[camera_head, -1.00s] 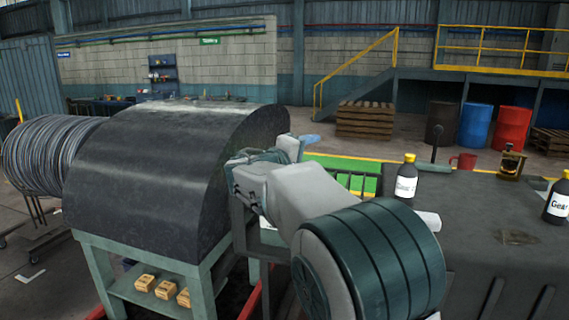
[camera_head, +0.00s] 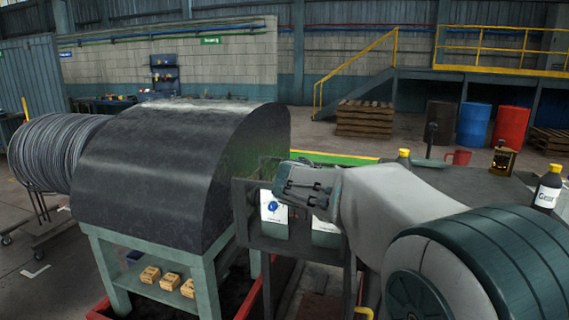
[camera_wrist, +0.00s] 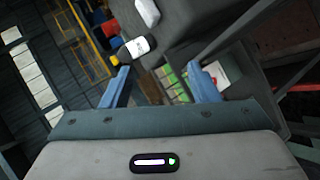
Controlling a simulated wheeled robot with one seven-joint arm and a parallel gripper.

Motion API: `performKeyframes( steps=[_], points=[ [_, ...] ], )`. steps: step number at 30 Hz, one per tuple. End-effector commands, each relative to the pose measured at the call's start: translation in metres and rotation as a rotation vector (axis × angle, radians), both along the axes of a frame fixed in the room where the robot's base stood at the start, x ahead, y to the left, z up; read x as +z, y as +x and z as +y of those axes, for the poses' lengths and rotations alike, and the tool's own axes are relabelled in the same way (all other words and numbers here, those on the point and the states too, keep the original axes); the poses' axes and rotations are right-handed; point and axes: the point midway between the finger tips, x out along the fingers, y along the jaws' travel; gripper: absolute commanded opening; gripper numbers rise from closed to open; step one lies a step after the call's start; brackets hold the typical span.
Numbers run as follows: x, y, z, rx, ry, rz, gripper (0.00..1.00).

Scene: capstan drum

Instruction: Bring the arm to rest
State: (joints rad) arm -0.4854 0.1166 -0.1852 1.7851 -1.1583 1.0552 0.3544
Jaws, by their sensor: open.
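My gripper (camera_wrist: 163,84) shows in the wrist view with its two blue fingers wide apart and nothing between them. In the head view my arm reaches in from the lower right and its wrist end is over the bench edge, right of the dark drum cover (camera_head: 165,180). The fingers are hidden there. A bottle with a yellow cap and white label (camera_wrist: 137,48) lies beyond the fingers in the wrist view, apart from them.
The bench (camera_head: 440,180) on the right holds another bottle (camera_head: 547,188), a red mug (camera_head: 458,157) and a brass lamp-like item (camera_head: 503,158). White-labelled containers (camera_head: 274,213) sit in a rack below my wrist. A wire coil (camera_head: 50,150) stands left. Drums (camera_head: 474,124) stand behind.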

Motion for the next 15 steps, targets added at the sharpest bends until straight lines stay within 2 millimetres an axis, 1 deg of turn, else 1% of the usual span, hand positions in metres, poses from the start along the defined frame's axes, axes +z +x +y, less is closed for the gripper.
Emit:
performKeyframes(
  steps=[1, 2, 5, 6, 10, 12, 14, 15],
  points=[
    [-0.01, -0.017, -0.012, -0.027, 0.051, 0.033, 0.55],
    [-0.018, -0.028, -0.017, -0.04, 0.087, 0.056, 0.55],
    [-0.048, -0.072, -0.032, -0.093, 0.232, 0.141, 0.55],
    [-0.06, -0.092, -0.036, -0.114, 0.293, 0.173, 0.55],
    [-0.094, -0.151, -0.037, -0.174, 0.485, 0.253, 0.55],
    [-0.11, -0.181, -0.033, -0.205, 0.585, 0.286, 0.55],
    [-0.122, -0.204, -0.027, -0.228, 0.666, 0.306, 0.55],
    [-0.13, -0.219, -0.023, -0.243, 0.719, 0.317, 0.55]
  ],
)
